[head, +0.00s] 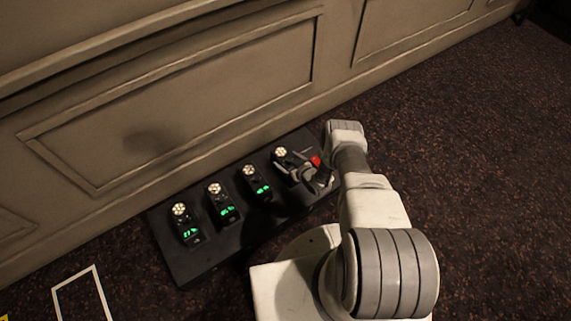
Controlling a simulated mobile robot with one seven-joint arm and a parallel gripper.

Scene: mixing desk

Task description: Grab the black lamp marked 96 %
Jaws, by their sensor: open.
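Several black lamps stand in a slanting row on a dark board (188,266), each with a cluster of pale round lights on its head. The nearest lamp (187,226), the second lamp (222,205) and the third lamp (256,184) show green lit digits, too small to read, so I cannot tell which is marked 96 %. The farthest lamp (281,155) is partly hidden by my gripper (291,173), and its digits do not show. My gripper is open at this farthest lamp; I cannot tell whether they touch.
A panelled beige wall (180,110) runs close behind the board. Dark speckled carpet (480,150) lies open to the right. A white outlined rectangle (57,301) is marked on the floor at lower left, with a bit of yellow (3,317) at the picture's edge.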

